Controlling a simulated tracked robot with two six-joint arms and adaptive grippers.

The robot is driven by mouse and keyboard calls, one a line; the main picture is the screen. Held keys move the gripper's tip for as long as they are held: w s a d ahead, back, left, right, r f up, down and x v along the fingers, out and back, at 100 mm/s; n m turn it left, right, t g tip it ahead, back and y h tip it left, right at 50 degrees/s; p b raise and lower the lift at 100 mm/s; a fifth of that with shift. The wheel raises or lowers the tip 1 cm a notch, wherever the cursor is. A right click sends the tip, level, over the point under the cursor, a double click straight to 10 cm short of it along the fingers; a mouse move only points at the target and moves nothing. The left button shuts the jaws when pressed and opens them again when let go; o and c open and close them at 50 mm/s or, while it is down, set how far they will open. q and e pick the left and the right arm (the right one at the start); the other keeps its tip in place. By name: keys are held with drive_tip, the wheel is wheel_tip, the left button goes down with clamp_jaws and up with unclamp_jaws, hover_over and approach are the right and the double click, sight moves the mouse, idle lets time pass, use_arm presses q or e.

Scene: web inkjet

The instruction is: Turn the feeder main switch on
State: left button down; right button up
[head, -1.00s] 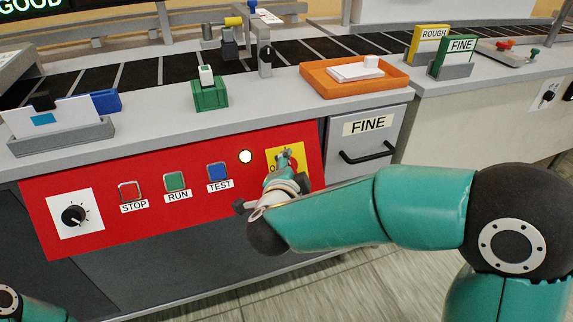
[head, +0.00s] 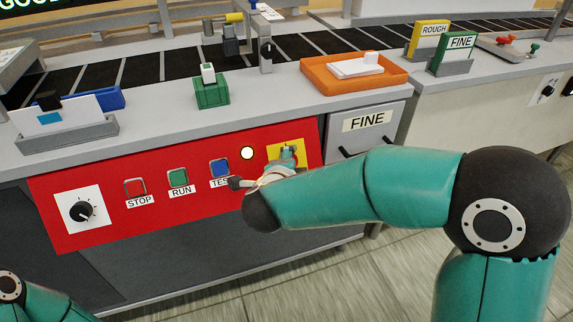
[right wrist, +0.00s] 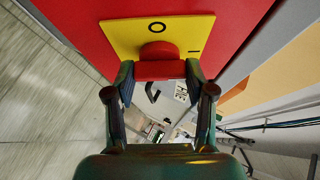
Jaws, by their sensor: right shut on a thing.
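The feeder main switch is a red rotary handle (right wrist: 158,69) on a yellow plate (right wrist: 120,36), seen in the right wrist view. The plate bears an O mark above the handle and a short bar mark to its right. My right gripper (right wrist: 159,76) is shut on the handle, one finger at each side. In the head view the yellow plate (head: 299,155) is at the right end of the red panel (head: 130,215); my right gripper (head: 288,157) and wrist hide most of the switch. My left gripper is out of view; only part of that arm shows at bottom left.
Left of the switch are a lit round lamp (head: 247,153), a blue TEST button (head: 220,168), a green RUN button (head: 178,177), a red STOP button (head: 135,187) and a black knob (head: 80,211). The FINE drawer (head: 360,135) is close on the right.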

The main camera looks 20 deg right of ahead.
drive_tip(key=o, duration=1.2)
drive_tip(key=shift+d+f, duration=0.15)
drive_tip(key=shift+d, duration=0.05)
drive_tip(key=shift+c, duration=0.2)
drive_tip(key=shift+a, duration=0.1)
drive_tip(key=shift+s+a+r, duration=0.2)
drive_tip(key=shift+s+r, duration=0.05)
drive_tip(key=shift+s, duration=0.1)
drive_tip(key=v, duration=1.1)
